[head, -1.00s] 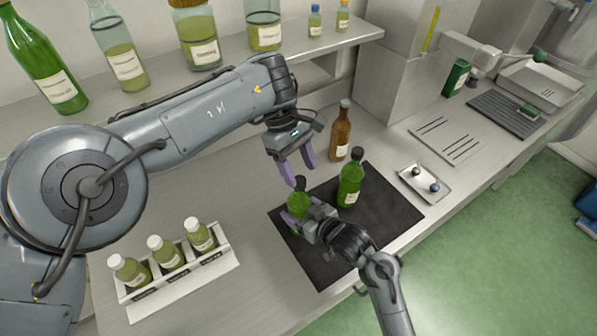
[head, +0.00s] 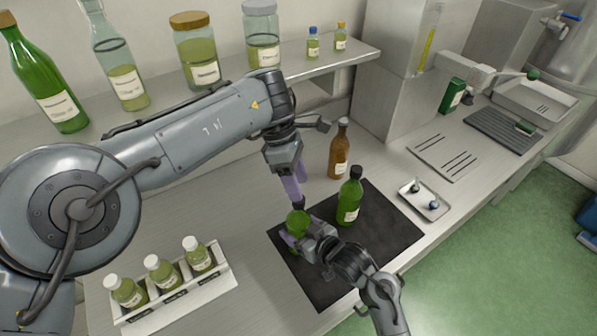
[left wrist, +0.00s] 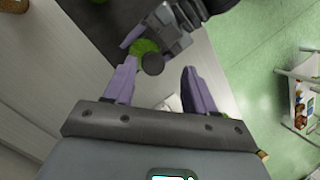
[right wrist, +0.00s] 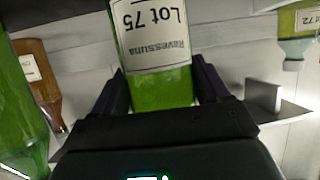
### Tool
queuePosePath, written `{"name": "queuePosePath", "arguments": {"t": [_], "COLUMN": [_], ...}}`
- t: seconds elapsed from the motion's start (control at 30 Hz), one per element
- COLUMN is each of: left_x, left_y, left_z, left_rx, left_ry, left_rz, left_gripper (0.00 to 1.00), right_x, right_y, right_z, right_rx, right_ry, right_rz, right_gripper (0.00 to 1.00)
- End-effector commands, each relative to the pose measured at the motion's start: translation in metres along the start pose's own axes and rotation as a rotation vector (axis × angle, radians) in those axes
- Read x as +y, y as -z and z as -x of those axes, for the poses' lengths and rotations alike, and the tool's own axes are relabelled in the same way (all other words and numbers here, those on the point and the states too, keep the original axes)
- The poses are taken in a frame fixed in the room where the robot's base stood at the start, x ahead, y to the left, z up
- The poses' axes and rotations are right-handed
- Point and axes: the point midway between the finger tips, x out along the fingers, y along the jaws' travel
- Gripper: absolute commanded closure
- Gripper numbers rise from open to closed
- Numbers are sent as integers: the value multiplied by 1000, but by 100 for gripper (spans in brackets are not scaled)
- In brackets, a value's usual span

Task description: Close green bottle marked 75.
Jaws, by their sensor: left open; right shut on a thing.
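The green bottle marked Lot 75 (right wrist: 160,40) stands at the left part of the dark mat (head: 385,232); it also shows in the head view (head: 298,222). My left gripper (head: 299,196) is open and points down at the cap from above. In the left wrist view the cap shows between and slightly beyond the two purple fingertips.
A second green bottle (head: 350,200) stands close by on the mat, with a brown bottle (head: 339,150) behind it. A white rack (head: 180,296) with small bottles is at front left. A small tray (head: 425,203) lies right of the mat. A shelf with jars is behind.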

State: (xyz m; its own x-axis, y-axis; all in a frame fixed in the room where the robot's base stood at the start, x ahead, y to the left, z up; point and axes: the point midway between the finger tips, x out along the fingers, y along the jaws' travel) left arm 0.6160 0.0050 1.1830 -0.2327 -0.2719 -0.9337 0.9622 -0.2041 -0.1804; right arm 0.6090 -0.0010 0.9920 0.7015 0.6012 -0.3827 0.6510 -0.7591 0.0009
Motion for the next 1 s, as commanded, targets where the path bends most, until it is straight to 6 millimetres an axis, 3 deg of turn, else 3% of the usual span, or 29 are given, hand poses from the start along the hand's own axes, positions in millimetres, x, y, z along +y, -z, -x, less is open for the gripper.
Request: {"name": "queuePosePath", "arguments": {"t": [0.7, 1.0], "left_x": [1, -2], "left_y": [9, 6], "left_z": [-8, -2], "left_rx": [45, 3], "left_ry": [-162, -299], "left_rz": [1608, 2152], "left_gripper": [44, 44], "right_x": [0, 0], "right_y": [0, 0], "right_z": [0, 0], "right_rx": [-1, -1], "right_ry": [0, 0], "right_rz": [0, 0], "right_gripper": [100, 100]}}
